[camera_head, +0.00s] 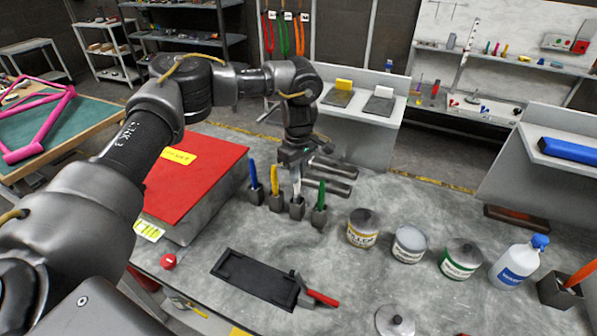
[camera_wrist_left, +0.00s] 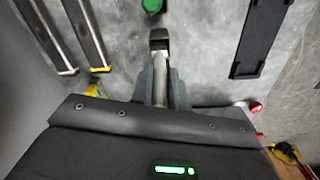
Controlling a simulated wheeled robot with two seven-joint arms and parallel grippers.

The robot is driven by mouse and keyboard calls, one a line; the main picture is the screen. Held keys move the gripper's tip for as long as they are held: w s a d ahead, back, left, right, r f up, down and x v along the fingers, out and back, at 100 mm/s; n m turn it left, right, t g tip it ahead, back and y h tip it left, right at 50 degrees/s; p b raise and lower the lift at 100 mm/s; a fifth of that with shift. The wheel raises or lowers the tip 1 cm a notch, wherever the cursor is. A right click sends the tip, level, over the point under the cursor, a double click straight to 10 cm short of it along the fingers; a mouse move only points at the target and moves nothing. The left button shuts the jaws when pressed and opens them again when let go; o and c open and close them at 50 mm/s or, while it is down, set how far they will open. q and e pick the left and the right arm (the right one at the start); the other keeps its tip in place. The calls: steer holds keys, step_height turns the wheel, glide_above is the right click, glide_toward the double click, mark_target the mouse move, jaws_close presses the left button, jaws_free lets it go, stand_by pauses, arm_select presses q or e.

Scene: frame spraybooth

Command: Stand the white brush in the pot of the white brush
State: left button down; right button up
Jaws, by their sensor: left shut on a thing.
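My left gripper (camera_head: 297,168) is shut on the white brush (camera_head: 297,185) and holds it upright by its upper part. The brush also shows between the fingers in the left wrist view (camera_wrist_left: 161,72). The dark grey pot of the white brush (camera_head: 297,208) stands on the bench directly below, and shows in the left wrist view (camera_wrist_left: 159,40). The brush's lower end meets the pot's mouth; I cannot tell how deep it sits. My right gripper is out of view.
Pots with the blue (camera_head: 254,178), yellow (camera_head: 275,181) and green (camera_head: 321,195) brushes stand close by. Two dark bars (camera_head: 325,187) lie behind. Tins (camera_head: 362,230) stand right, a red-topped box (camera_head: 190,175) left, a black tray (camera_head: 257,279) in front.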

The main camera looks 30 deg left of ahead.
arm_select(q)
steer(key=shift+f+b, duration=0.45)
steer(key=shift+f, duration=0.55)
stand_by(0.4)
steer(key=c, duration=1.3)
jaws_free()
steer(key=shift+r, duration=0.2)
step_height(320, 180, up, 10)
steer(key=shift+r+b, duration=0.2)
steer(key=shift+b, duration=0.65)
